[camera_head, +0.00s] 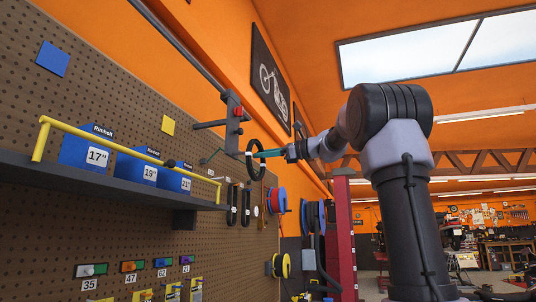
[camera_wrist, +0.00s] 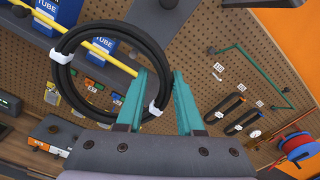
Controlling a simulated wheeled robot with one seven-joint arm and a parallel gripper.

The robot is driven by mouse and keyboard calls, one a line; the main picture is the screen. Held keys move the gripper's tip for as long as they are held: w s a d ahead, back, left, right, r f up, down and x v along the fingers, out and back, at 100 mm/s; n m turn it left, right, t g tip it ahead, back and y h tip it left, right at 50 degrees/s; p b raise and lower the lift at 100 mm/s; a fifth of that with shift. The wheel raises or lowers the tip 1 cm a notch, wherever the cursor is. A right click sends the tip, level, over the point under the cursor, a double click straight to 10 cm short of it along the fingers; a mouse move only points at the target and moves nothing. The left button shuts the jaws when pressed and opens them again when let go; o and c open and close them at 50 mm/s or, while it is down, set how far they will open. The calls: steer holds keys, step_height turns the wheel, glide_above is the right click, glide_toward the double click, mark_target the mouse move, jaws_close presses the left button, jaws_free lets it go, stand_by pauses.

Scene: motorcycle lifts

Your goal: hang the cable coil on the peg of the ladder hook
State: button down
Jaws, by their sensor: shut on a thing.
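The cable coil is a black ring with white ties (camera_wrist: 67,42); in the head view it shows nearly edge-on (camera_head: 249,165). My gripper (camera_head: 262,154) has teal fingers and is shut on the coil's near side; it also shows in the wrist view (camera_wrist: 161,76). The ring hangs out to the left of the fingers in the wrist view. The ladder hook (camera_head: 232,108) is a dark grey bracket with a red part, high on the wall. Its peg (camera_head: 209,124) sticks out to the left. In the head view the coil appears below and right of the hook, apart from it.
A shelf (camera_head: 120,184) with blue tube boxes (camera_head: 95,148) and a yellow rail (camera_head: 130,152) stands left of the hook. Red and blue reels (camera_head: 277,200) and dark loops hang below on the pegboard (camera_head: 40,225). A red post (camera_head: 343,235) stands to the right.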

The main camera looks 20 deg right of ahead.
steer(key=f+x, duration=0.1)
steer(key=x, duration=0.5)
stand_by(0.6)
steer(key=shift+f, duration=0.1)
stand_by(0.4)
steer(key=shift+c, duration=2.3)
jaws_free()
